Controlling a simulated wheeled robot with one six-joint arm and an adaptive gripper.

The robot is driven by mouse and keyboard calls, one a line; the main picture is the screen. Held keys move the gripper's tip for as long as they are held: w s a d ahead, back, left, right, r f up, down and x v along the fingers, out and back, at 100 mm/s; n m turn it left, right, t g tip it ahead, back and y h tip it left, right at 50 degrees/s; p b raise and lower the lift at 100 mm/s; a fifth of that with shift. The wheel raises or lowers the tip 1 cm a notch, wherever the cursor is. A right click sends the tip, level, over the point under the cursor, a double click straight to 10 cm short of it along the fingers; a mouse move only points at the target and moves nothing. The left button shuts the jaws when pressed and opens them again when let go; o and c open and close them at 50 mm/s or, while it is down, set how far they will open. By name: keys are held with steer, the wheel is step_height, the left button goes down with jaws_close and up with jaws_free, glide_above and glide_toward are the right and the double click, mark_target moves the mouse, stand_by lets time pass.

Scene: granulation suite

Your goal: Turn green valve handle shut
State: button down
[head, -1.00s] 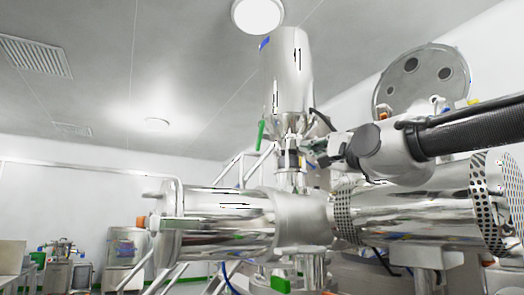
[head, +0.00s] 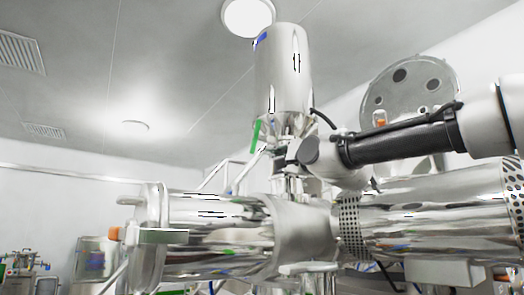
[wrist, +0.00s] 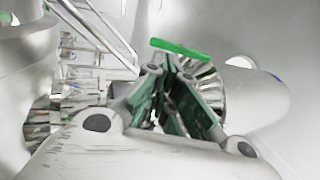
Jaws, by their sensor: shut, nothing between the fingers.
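The green valve handle (head: 256,135) is a narrow bar beside the lower cone of the upright steel hopper, standing close to upright in the head view. In the wrist view the green handle (wrist: 180,48) lies across the picture, just past my fingertips. My gripper (head: 280,152) is at the valve below the hopper, to the right of and slightly lower than the handle. In the wrist view my gripper (wrist: 172,66) has its fingers together with nothing between them. I cannot tell whether the fingertips touch the handle. My arm and gripper hide much of the valve body.
The steel hopper (head: 283,75) stands above the valve. A large horizontal steel drum (head: 205,235) lies below my gripper, with a perforated steel guard (head: 350,232) to its right. A round lid with holes (head: 410,80) is behind my arm. Open air lies left of the handle.

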mark_target(259, 138)
steer(key=x, duration=0.7)
steer(key=shift+w, duration=0.2)
steer(key=shift+a, duration=0.1)
steer(key=shift+w+f, duration=0.1)
